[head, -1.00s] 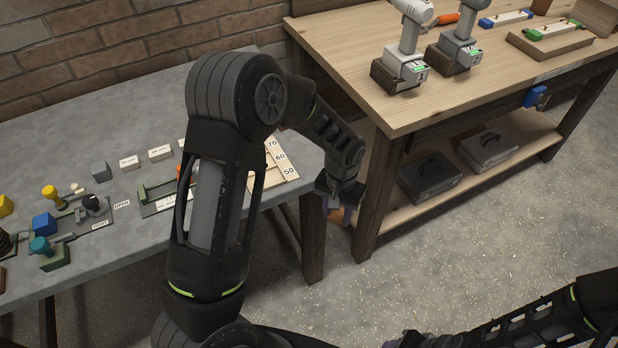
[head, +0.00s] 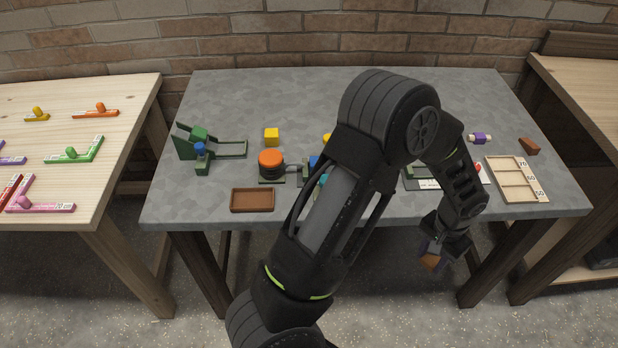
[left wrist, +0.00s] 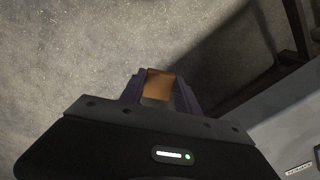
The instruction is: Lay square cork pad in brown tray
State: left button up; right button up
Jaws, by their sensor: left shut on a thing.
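My left gripper (head: 432,252) hangs in front of the grey table's front edge, right of centre in the head view. It is shut on an orange-brown cork pad (head: 430,262), which sticks out below the fingers. In the left wrist view the cork pad (left wrist: 159,84) sits between the two fingers, with speckled floor behind it. The brown tray (head: 252,199) lies at the front left of the grey table, to the left of my gripper. It looks empty. My right gripper does not show now.
The grey table (head: 300,88) also holds an orange knob (head: 271,161), a yellow block (head: 271,135), a green fixture (head: 230,149) and a wooden divided tray (head: 516,180). My left arm hides part of the middle. Wooden benches stand left (head: 70,200) and right.

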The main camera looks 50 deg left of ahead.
aim_at(253, 201)
jog(key=k+j, duration=1.2)
